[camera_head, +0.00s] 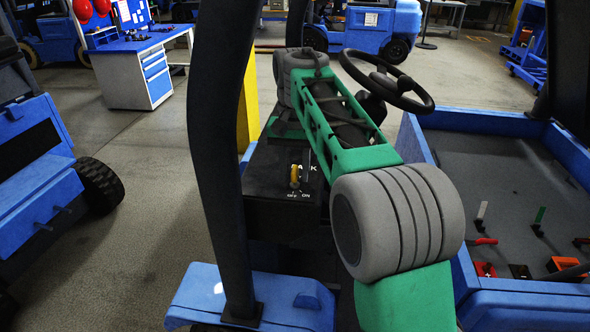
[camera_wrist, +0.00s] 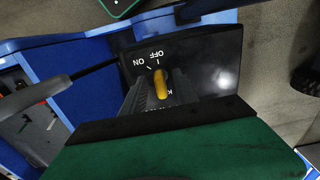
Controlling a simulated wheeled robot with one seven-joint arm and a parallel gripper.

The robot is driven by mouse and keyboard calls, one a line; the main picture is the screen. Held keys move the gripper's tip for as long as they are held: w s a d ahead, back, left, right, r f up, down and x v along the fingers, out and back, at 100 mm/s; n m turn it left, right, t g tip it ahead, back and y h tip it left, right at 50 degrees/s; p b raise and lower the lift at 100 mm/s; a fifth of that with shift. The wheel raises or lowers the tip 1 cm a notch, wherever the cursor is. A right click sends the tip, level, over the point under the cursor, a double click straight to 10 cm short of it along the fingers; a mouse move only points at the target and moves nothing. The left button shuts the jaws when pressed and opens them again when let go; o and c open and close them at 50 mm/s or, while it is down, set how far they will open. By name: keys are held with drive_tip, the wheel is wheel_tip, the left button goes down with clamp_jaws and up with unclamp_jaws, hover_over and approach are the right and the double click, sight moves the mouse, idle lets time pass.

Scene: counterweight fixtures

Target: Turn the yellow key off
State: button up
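The yellow key (camera_head: 295,176) stands in a black panel (camera_head: 268,205) marked OFF and ON. In the wrist view the key (camera_wrist: 160,84) sits between the two grey ribbed fingers of my gripper (camera_wrist: 158,92), and the lettering is upside down. The fingers are spread apart, one on each side of the key, with a gap visible on its left. I cannot tell whether the right finger touches it. The key's end lies near the marks by OFF and ON. Which mark it points to is not clear. In the head view my arm hides part of the panel.
A steering wheel (camera_head: 386,82) stands behind the panel. A dark upright post (camera_head: 222,150) rises left of it. A blue-walled bed with small levers (camera_head: 481,215) is at right. A blue workbench (camera_head: 140,65) and open floor are at left.

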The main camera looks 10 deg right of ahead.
sight(295, 170)
wheel_tip(295, 170, up, 8)
drive_tip(key=shift+f, duration=0.1)
idle(0.4)
